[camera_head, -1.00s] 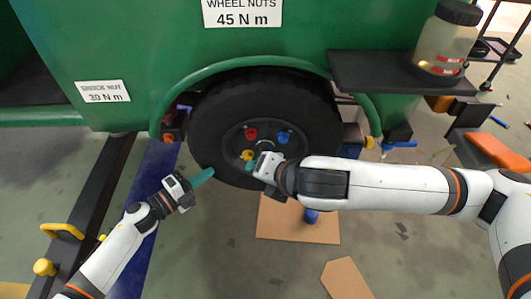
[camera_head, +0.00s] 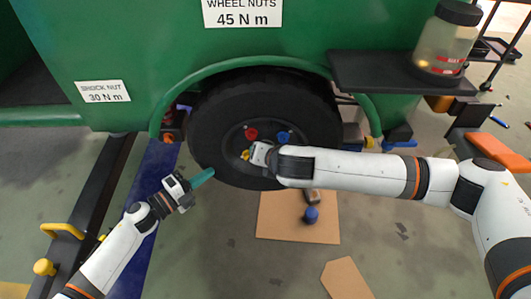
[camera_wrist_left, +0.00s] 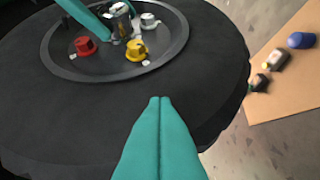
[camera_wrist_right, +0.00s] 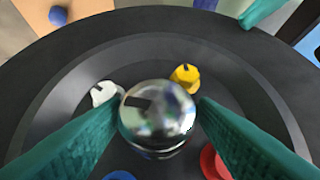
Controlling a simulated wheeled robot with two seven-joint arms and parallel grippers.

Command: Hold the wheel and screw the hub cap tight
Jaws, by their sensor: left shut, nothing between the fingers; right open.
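The black wheel (camera_head: 215,130) sits under the green wheel arch. A shiny silver domed hub cap (camera_wrist_right: 158,112) is at its centre, between the two teal fingers of my open right gripper (camera_wrist_right: 160,105). I cannot tell whether those fingers touch it. In the head view my right gripper (camera_head: 258,155) covers the hub. My left gripper (camera_wrist_left: 160,100) is shut and empty, with its tips at the tyre's sidewall; contact is unclear. It shows in the head view (camera_head: 208,174) at the wheel's lower left. Red (camera_wrist_left: 85,45), yellow (camera_wrist_left: 136,50) and other coloured nuts ring the hub.
Cardboard (camera_head: 290,225) lies on the floor below the wheel, with a blue item (camera_head: 311,215) and dark ones on it. A dark shelf (camera_head: 385,75) with a jar (camera_head: 447,45) juts out at the right. A dark rail (camera_head: 100,190) stands at the left.

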